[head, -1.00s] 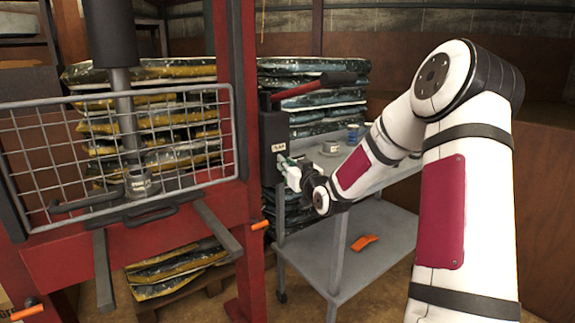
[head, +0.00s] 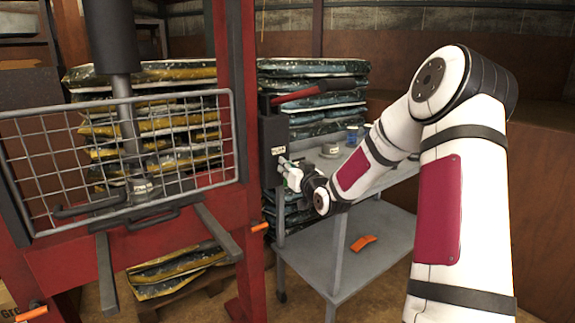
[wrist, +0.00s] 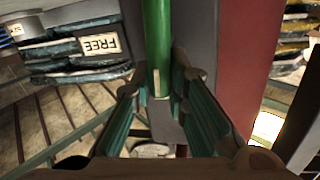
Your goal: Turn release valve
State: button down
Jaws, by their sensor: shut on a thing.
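The release valve's green handle (wrist: 158,40) rises as a bar from between my fingers in the wrist view. My gripper (wrist: 160,86) is shut on it, one finger on each side. In the head view my gripper (head: 284,170) is at the front of the dark pump box (head: 273,135) on the press's right post. The handle is mostly hidden there by the gripper, with only a trace of green showing. A pale label reading FREE (wrist: 100,46) shows upside down left of the handle in the wrist view.
The red press frame (head: 228,110) with a mesh guard (head: 60,150) stands at the left. A red pump lever (head: 310,93) sticks out above the box. A grey cart (head: 350,245) stands under my arm, with an orange object (head: 363,242) on its lower shelf. Stacked bags fill the back.

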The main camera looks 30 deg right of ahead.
jog(key=shift+s+d+f+m+g+y+p, duration=0.1)
jog(key=shift+d+f+m+g+y+p, duration=0.35)
jog(key=shift+m+p, duration=1.85)
jog(key=shift+w+d+f+m+g+y+p, duration=0.2)
jog(key=shift+f+m+y+p, duration=0.45)
jog(key=shift+m+p, duration=1.6)
jog(key=shift+s+d+f+m+g+y+p, duration=0.2)
jog(key=shift+d+f+m+g+y+p, duration=0.3)
jog(key=shift+m+p, duration=1.8)
jog(key=shift+a, duration=0.15)
jog(key=c, duration=1.6)
grip_release()
jog(key=shift+o, duration=0.2)
jog(key=shift+r, duration=0.15)
jog(key=shift+t, duration=0.25)
